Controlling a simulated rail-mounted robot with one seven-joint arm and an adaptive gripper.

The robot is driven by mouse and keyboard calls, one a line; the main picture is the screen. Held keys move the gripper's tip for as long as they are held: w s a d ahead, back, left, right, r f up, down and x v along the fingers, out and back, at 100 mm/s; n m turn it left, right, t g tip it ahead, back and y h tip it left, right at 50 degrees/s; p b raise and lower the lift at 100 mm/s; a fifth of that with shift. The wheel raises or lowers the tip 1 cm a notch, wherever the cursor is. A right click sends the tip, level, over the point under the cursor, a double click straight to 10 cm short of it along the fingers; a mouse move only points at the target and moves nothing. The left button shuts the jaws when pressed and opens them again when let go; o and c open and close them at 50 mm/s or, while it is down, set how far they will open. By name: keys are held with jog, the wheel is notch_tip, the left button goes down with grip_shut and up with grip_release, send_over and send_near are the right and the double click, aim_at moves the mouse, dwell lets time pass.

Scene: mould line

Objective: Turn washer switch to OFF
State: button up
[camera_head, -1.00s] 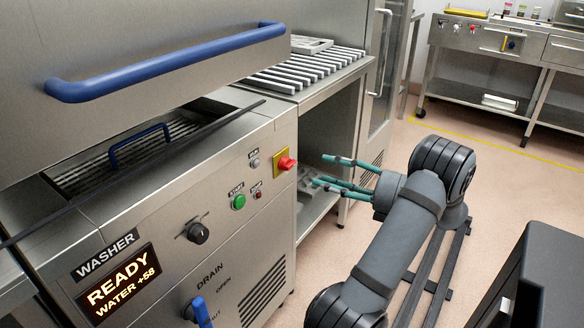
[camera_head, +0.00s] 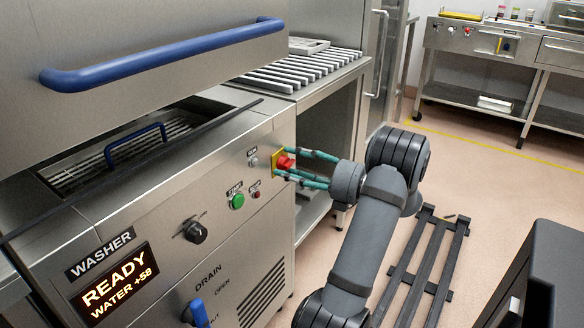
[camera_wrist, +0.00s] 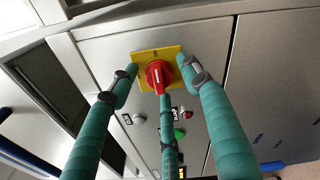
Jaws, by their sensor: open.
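The washer switch is a red rotary knob (camera_head: 285,161) on a yellow plate (camera_head: 276,162), at the right end of the washer's front panel. In the wrist view the red knob (camera_wrist: 157,74) sits near the centre of the yellow plate (camera_wrist: 141,55), its grip pointing down the picture. The lettering on the plate is too small to read. My gripper (camera_head: 292,165) has teal fingers and is open. Its fingertips are spread around the knob, close to the plate, in the wrist view (camera_wrist: 158,79). I cannot tell whether any fingertip touches the knob.
A green start button (camera_head: 238,201), a black knob (camera_head: 195,232) and a blue drain lever (camera_head: 199,312) are on the same panel. A lit display (camera_head: 114,286) reads READY, WATER +58. The hood's blue handle (camera_head: 165,55) is above. A slatted rack table (camera_head: 300,70) stands right of the washer.

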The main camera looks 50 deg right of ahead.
jog(key=shift+c, duration=0.2)
jog(key=c, duration=1.1)
jog(key=shift+a+f+n, duration=0.1)
jog(key=shift+n, duration=0.4)
jog(key=shift+s+n+g+h+b, duration=0.1)
jog(key=shift+n+g+h+b, duration=0.3)
jog(key=shift+n+b, duration=2.25)
jog(key=shift+n+g+h, duration=0.2)
jog(key=shift+n+h, duration=0.4)
jog(key=shift+n, duration=4.65)
